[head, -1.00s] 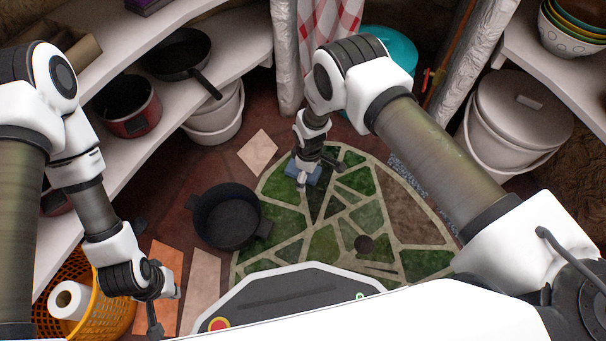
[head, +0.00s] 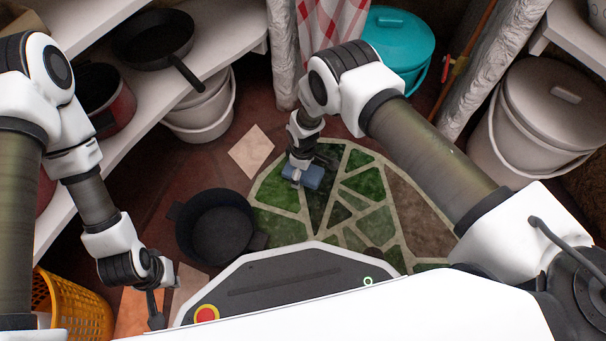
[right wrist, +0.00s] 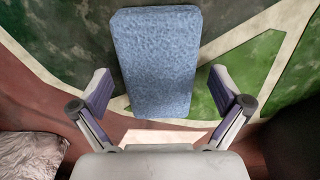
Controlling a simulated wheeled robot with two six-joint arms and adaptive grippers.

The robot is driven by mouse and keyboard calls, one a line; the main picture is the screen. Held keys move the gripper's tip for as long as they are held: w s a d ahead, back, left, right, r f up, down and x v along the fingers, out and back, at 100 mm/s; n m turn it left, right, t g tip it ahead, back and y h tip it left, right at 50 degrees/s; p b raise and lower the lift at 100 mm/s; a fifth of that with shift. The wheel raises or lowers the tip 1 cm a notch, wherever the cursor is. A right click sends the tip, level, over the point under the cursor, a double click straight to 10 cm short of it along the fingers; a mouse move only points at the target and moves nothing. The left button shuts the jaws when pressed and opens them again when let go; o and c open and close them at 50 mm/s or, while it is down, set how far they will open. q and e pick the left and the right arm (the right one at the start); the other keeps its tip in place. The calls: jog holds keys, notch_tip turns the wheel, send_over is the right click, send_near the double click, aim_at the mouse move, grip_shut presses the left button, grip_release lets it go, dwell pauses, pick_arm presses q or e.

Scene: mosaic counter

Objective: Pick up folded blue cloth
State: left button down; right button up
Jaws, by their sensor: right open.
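The folded blue cloth (head: 315,177) lies flat on the green patterned mosaic. In the right wrist view the cloth (right wrist: 157,60) is a textured blue block, its near end reaching into the space between my fingers. My right gripper (head: 297,177) is above the cloth and hides part of it in the head view. The right wrist view shows that gripper (right wrist: 160,92) open, one finger on each side of the cloth with a gap on both sides. My left gripper (head: 163,293) hangs at lower left, away from the cloth; its finger opening is unclear.
A black pot (head: 217,228) stands left of the mosaic (head: 277,226). A yellow basket (head: 80,310) is at lower left. Shelves with a frying pan (head: 152,38) are upper left. A teal bucket (head: 399,40) and a lidded white bucket (head: 545,105) stand behind and right.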

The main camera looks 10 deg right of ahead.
jog(key=c, duration=1.2)
pick_arm(q)
jog(key=shift+r, duration=0.1)
pick_arm(e)
jog(key=shift+r, duration=0.1)
